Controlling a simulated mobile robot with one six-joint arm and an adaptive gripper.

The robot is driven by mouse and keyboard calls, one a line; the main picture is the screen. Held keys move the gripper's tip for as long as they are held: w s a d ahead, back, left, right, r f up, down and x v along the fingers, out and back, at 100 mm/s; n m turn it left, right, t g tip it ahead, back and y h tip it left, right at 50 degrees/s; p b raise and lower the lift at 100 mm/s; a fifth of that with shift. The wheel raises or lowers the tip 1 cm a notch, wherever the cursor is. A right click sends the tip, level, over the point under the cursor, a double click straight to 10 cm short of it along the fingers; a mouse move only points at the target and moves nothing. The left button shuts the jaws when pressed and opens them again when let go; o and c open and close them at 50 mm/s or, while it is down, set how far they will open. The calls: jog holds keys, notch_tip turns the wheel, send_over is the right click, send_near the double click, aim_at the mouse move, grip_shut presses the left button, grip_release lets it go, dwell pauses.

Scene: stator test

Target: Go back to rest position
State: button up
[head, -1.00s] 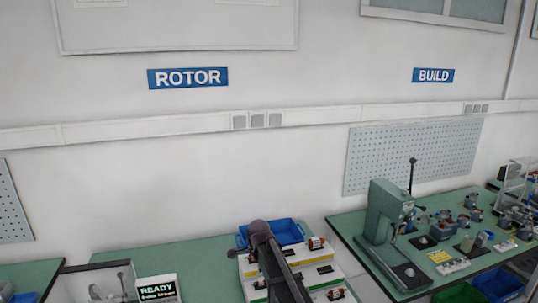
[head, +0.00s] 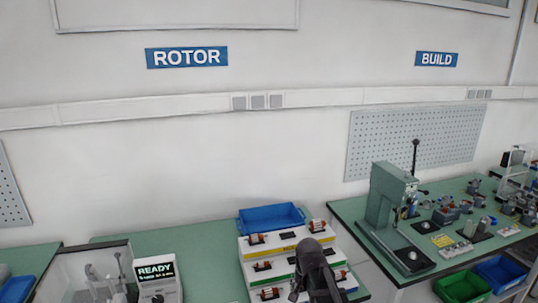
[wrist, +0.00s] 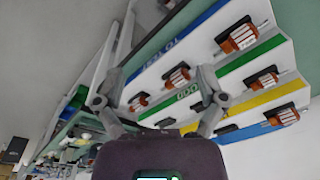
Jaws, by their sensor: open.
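My gripper (wrist: 156,80) is open and empty in the wrist view, its two fingers spread apart. In front of it is a stepped white rack (wrist: 205,65) with blue, green and yellow strips, holding several copper-wound rotors. One rotor (wrist: 238,37) sits on the step with the blue strip. In the head view my dark arm stands in front of the same rack (head: 285,243), and my fingers cannot be made out there.
A blue bin (head: 270,217) stands behind the rack on the green bench (head: 205,238). A tester with a READY display (head: 156,272) and a clear-sided enclosure are at left. A green press (head: 388,200) stands on the right bench, with green and blue bins below.

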jog(key=s+d+f+n+g+b, duration=0.1)
jog(key=s+d+n, duration=0.4)
jog(key=s, duration=0.5)
notch_tip(320, 180, down, 3)
jog(key=shift+d+r+b, duration=0.2)
jog(key=shift+d+b, duration=0.3)
jog(key=shift+b, duration=0.4)
